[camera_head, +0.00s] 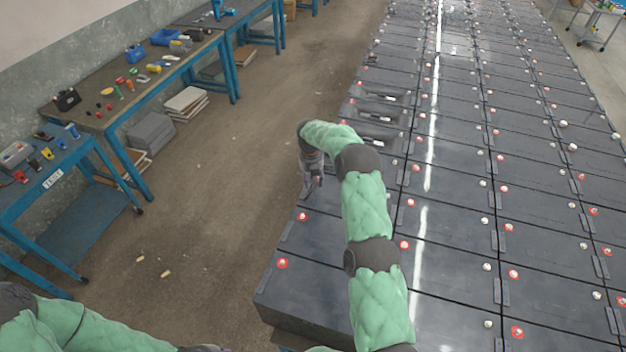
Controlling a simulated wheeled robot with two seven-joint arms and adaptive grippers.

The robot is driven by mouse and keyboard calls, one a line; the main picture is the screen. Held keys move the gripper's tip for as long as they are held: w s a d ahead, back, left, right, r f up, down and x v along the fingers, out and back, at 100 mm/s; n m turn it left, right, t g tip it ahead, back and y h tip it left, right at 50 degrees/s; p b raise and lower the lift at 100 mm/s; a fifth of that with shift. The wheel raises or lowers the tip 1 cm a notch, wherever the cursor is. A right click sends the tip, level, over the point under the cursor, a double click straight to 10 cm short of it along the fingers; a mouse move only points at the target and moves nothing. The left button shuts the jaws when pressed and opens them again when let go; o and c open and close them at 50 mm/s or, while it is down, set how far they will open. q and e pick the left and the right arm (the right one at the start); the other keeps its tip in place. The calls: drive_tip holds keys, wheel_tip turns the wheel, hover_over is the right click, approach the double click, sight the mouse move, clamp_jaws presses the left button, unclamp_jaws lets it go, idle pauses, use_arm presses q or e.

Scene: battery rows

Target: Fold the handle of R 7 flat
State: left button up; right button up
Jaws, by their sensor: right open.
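Several black battery blocks (330,295) stand in long rows on the right. Near the far part of the left row, dark handles (376,117) show at the row's left side; I cannot read a label that marks R 7. My right gripper (308,186) is open and empty. It points down at the left edge of the left row, nearer to me than these handles. My right arm hides part of the blocks behind it. My left arm enters at the bottom left, and its gripper is out of the picture.
Blue workbenches (110,125) with tools stand along the left wall. The floor (220,190) between them and the rows is mostly clear, with a few small light pieces (165,274) on it. A cart (597,22) stands at the far right.

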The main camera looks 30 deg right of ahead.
drive_tip(key=shift+f, duration=0.1)
clamp_jaws()
drive_tip(key=shift+s+d, duration=0.1)
drive_tip(key=shift+s+d+f+t+y+b, duration=0.3)
drive_tip(key=shift+s+d+t+y+b, duration=0.25)
drive_tip(key=shift+b, duration=0.6)
drive_tip(key=t+b, duration=0.1)
drive_tip(key=b, duration=0.1)
drive_tip(key=y+b, duration=0.1)
drive_tip(key=shift+s+d+f+t+b, duration=0.25)
drive_tip(key=shift+s+f+t+b, duration=0.1)
drive_tip(key=shift+f+b, duration=0.05)
drive_tip(key=b, duration=0.1)
drive_tip(key=y+b, duration=0.1)
drive_tip(key=b, duration=0.1)
drive_tip(key=shift+s+d+f+t, duration=0.2)
drive_tip(key=shift+s+f+t, duration=0.05)
drive_tip(key=shift+t, duration=0.15)
drive_tip(key=b, duration=0.6)
drive_tip(key=f+t+y+b, duration=0.1)
drive_tip(key=b, duration=0.5)
drive_tip(key=shift+s+d+t, duration=0.3)
drive_tip(key=shift+s+d, duration=0.05)
drive_tip(key=shift+s, duration=0.05)
drive_tip(key=shift+r+y+b, duration=0.1)
drive_tip(key=shift+y+b, duration=0.15)
drive_tip(key=shift+b, duration=1.1)
